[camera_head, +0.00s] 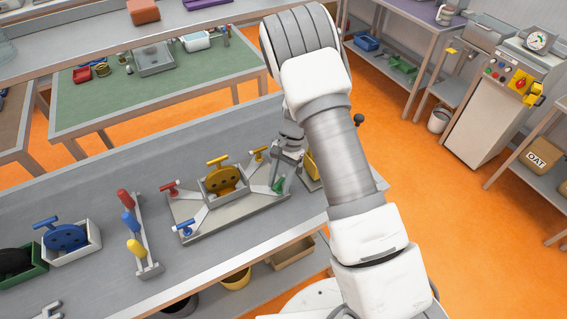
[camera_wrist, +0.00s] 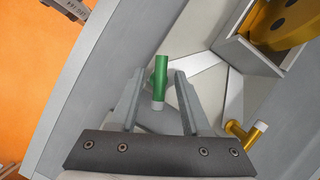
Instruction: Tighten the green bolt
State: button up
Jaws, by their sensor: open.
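The green bolt (camera_wrist: 160,72) has a T-shaped handle and a pale grey end. It stands at the right front corner of a grey fixture plate (camera_head: 238,212) and also shows in the head view (camera_head: 278,184). My gripper (camera_wrist: 161,75) is open and empty, with one finger on each side of the bolt in the wrist view. The bolt's handle lies between the fingers with gaps on both sides; how far below the fingertips it is, I cannot tell. In the head view my gripper (camera_head: 287,160) is partly hidden by my own wrist, above the fixture's right side.
A tray holds a yellow valve-like part (camera_head: 222,180) mid-fixture. A rack of coloured handles (camera_head: 140,250) stands left. The bench edge is close in the wrist view.

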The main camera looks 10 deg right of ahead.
jog(key=b+v, duration=0.2)
jog(key=v, duration=1.5)
jog(key=shift+a+f, duration=0.1)
